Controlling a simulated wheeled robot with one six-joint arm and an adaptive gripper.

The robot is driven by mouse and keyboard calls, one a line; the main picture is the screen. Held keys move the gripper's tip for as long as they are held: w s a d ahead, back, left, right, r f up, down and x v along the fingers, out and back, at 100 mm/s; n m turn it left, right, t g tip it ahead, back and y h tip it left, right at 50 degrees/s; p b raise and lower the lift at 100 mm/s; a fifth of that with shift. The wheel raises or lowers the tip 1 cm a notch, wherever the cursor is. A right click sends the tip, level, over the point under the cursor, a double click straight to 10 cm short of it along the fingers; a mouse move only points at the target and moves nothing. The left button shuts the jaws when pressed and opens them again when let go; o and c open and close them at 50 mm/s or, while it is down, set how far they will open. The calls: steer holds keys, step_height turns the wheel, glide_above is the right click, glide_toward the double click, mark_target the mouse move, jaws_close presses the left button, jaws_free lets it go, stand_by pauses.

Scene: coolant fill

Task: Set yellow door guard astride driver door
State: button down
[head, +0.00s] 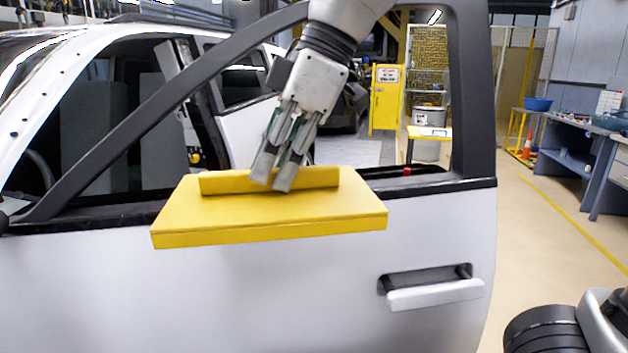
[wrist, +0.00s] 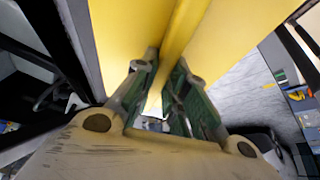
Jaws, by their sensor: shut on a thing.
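The yellow door guard (head: 270,210) is a flat slab with a raised ridge along its top. In the head view it is at the window sill of the white driver door (head: 250,295), its front lip in front of the door's outer face. My gripper (head: 274,182) comes down from above and is shut on the ridge near its middle. In the wrist view the fingers (wrist: 162,95) close on the yellow ridge (wrist: 182,30), with yellow panels on both sides. The guard's underside is hidden, so I cannot tell whether it touches the sill.
The black window frame (head: 470,90) rises around the opening on both sides of my arm. The door handle (head: 432,290) is below right. A yellow cabinet (head: 386,97) and a workbench (head: 585,130) stand farther back.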

steer(key=shift+w, duration=0.1)
steer(key=shift+m, duration=0.3)
steer(key=w+d, duration=0.2)
steer(key=w, duration=0.3)
steer(key=w+d, duration=0.2)
steer(key=w, duration=0.4)
steer(key=w+d, duration=0.2)
steer(key=w, duration=0.3)
steer(key=shift+w, duration=0.4)
steer(key=shift+f, duration=1.7)
steer(key=shift+f, duration=0.2)
steer(key=shift+f, duration=0.4)
steer(key=c, duration=1.4)
jaws_free()
steer(key=shift+c, duration=0.2)
steer(key=shift+r, duration=0.1)
